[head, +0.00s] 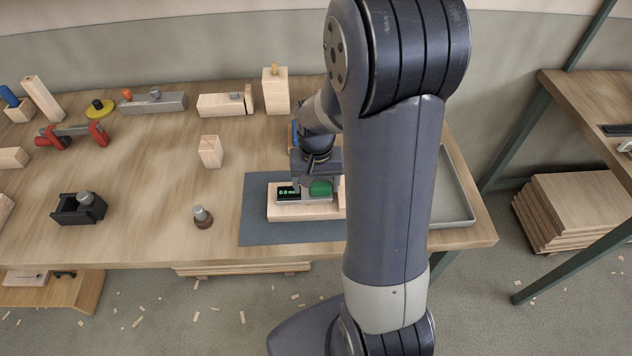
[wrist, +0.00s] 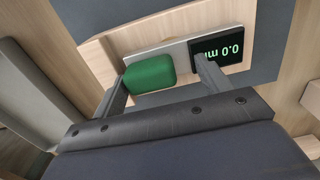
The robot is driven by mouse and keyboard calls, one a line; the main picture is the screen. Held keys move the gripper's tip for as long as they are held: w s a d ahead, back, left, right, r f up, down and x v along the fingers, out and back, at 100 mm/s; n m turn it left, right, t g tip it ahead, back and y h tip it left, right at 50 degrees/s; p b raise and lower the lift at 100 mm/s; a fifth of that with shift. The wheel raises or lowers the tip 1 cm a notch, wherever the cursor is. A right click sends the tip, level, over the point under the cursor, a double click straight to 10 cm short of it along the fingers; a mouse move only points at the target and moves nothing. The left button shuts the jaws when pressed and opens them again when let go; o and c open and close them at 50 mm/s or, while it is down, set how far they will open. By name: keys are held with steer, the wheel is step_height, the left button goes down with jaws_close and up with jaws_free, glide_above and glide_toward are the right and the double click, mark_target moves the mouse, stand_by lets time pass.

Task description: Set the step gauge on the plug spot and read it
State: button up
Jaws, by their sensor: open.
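The step gauge, with a green grip block (head: 321,188) and a dark display (head: 288,191) lit with green "0.0 m…", sits on a pale wooden piece (head: 300,212) on the dark mat (head: 262,232). The wrist view shows its green block (wrist: 150,76) and display (wrist: 222,48) on a grey plate. My gripper (wrist: 160,80) is open, its fingers on either side of the green block; I cannot tell whether they touch it. In the head view my gripper (head: 314,185) is partly hidden by my arm. The plug spot cannot be made out.
A grey tray (head: 462,213) lies right of the mat. A small wooden block (head: 210,151), a dark knob on a round base (head: 202,216) and a black holder (head: 78,208) stand to the left. Clear table lies between them. A red clamp (head: 97,134) lies farther left.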

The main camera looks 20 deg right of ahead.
steer(key=shift+r+p, duration=3.15)
steer(key=shift+r, duration=0.9)
steer(key=shift+f, duration=0.1)
step_height(320, 180, down, 8)
steer(key=b, duration=0.6)
steer(key=shift+s, duration=0.1)
